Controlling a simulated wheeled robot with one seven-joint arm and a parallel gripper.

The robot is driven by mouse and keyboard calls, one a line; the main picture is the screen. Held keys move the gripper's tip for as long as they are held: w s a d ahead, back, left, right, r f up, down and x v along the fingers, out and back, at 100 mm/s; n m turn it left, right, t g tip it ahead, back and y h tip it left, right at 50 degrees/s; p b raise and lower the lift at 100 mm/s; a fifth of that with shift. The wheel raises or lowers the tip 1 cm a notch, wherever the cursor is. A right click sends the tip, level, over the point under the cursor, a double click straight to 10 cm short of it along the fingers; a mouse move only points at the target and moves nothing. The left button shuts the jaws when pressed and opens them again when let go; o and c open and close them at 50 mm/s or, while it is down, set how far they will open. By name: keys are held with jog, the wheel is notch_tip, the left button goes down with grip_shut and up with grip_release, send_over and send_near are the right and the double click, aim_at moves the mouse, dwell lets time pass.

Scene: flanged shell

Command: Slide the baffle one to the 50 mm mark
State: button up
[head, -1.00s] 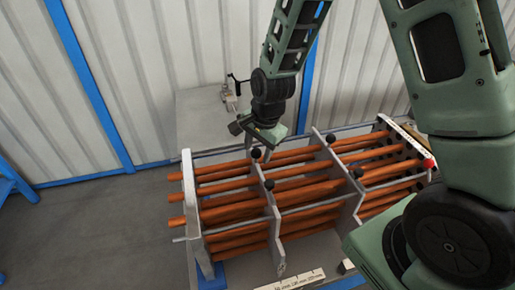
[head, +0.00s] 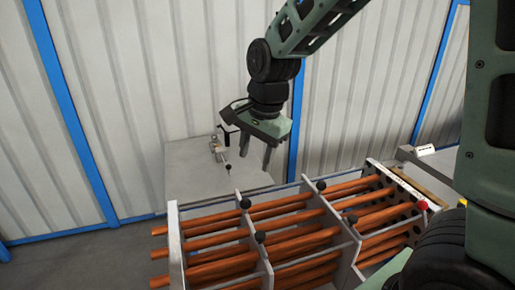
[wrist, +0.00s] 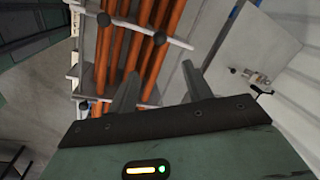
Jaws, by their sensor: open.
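Two grey baffle plates cross the orange tube bundle: a left baffle (head: 262,262) and a right baffle (head: 349,248), both with black knobs. I cannot tell which is baffle one. My gripper (head: 256,160) is open and empty, raised behind the bundle, above and beyond the left baffle's far knob (head: 245,203). In the wrist view, my gripper's two fingers (wrist: 160,76) stand apart with nothing between them; the orange tubes (wrist: 140,50) and black knobs lie ahead and to the left. No 50 mm mark is readable now.
A grey end plate (head: 174,250) stands at the left and a drilled plate (head: 408,192) at the right. A grey table (head: 205,185) with a small metal clamp (head: 217,148) stands behind, against the corrugated wall. A red knob (head: 422,204) sits at the right.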

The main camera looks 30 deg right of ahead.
jog(key=shift+s+d+r, duration=0.1)
jog(key=shift+s+r, duration=0.1)
jog(key=shift+r, duration=1)
